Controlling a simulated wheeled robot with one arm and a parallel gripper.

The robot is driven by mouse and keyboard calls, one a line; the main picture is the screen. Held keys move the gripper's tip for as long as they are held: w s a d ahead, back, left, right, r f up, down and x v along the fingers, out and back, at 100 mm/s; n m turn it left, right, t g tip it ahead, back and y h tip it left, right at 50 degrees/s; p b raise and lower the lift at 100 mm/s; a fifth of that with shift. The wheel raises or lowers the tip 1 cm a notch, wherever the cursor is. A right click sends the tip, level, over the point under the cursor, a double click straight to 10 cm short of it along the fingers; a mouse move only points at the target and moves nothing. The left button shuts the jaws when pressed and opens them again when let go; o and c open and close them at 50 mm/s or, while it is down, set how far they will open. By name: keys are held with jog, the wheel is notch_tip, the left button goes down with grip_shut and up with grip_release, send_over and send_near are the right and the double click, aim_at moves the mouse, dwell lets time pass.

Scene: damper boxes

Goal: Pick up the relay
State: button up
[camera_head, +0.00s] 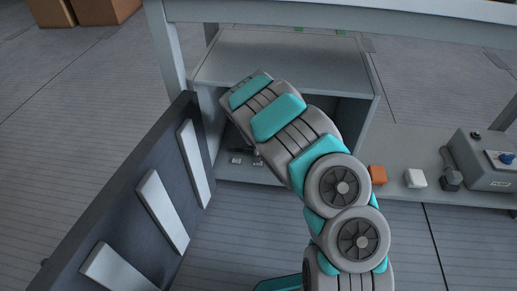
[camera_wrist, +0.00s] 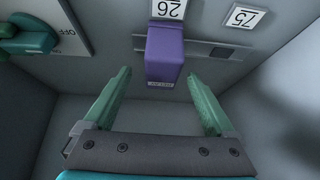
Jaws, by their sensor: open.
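A purple block, the likely relay (camera_wrist: 165,52), is on the back wall of a grey box in the wrist view, under a white label reading 26. A small label with unclear text is on its lower end. My gripper (camera_wrist: 158,98) is open, its two green fingers on either side of and short of the purple block, with nothing between them. In the head view my arm reaches into the open grey cabinet (camera_head: 285,62) and hides the gripper and the relay.
A green switch (camera_wrist: 30,38) with an OFF plate is at upper left. The cabinet's open door (camera_head: 130,190) stands left of my arm. An orange block (camera_head: 377,175) and white block (camera_head: 416,178) sit on the right shelf.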

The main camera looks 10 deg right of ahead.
jog(key=shift+b+x, duration=1.25)
jog(key=shift+x, duration=1.5)
jog(key=shift+w+a, duration=0.1)
jog(key=shift+w, duration=0.1)
jog(key=shift+c, duration=0.2)
grip_shut()
